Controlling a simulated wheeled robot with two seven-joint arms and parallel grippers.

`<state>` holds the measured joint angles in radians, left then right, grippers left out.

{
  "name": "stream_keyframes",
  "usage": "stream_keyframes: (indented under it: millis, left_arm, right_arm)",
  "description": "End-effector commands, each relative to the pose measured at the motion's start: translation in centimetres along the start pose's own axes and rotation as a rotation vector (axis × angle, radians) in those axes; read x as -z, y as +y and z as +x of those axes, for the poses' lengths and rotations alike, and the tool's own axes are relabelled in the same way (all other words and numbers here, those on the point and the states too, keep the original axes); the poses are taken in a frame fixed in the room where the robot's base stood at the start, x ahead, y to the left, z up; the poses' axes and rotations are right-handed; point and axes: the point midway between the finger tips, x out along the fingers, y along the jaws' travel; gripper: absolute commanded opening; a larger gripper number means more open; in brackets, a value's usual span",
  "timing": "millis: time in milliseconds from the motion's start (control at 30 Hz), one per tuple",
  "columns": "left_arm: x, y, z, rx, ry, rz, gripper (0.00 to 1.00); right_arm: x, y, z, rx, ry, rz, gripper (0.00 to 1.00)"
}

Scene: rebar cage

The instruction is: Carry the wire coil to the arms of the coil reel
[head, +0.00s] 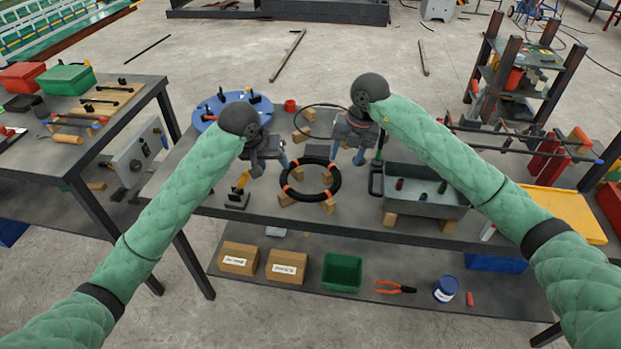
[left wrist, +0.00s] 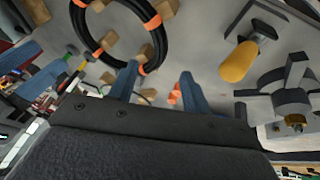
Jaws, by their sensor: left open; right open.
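The wire coil (head: 338,184), a black ring with orange bands, lies flat on small wooden blocks mid-table. It also shows at the upper left of the left wrist view (left wrist: 160,42). The coil reel appears to be the blue disc (head: 207,110) with dark upright arms at the table's back left; my left arm hides part of it. My left gripper (head: 269,166) is open and empty, just left of and behind the coil; its blue fingers stand apart in the left wrist view (left wrist: 157,88). My right gripper (head: 348,155) is open and empty, behind the coil to the right.
A thin dark hoop (head: 320,105) lies behind the coil on blocks. A yellow-handled clamp (head: 239,188) stands left of the coil. A grey metal bin (head: 424,208) stands to its right. Boxes and a green bin (head: 342,272) are on the lower shelf. A tool-covered table (head: 120,100) stands left.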

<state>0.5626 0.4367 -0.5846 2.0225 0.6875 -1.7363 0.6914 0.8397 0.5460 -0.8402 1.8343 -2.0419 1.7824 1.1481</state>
Motion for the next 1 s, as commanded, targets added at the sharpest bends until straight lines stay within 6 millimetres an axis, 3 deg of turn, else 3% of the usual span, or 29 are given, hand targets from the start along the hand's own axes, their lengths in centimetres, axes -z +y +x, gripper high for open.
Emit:
stream_keyframes:
  millis: [600, 1000]
  left_arm:
    - [0.0, 0.0, 6.9, 0.001, -0.001, 0.000, 0.49]
    - [0.0, 0.0, 7.7, 0.000, 0.000, 0.000, 0.49]
  right_arm:
    - [0.1, 0.1, 6.9, -0.002, 0.002, 0.000, 0.48]
    - [0.0, 0.0, 7.7, -0.001, 0.001, -0.001, 0.48]
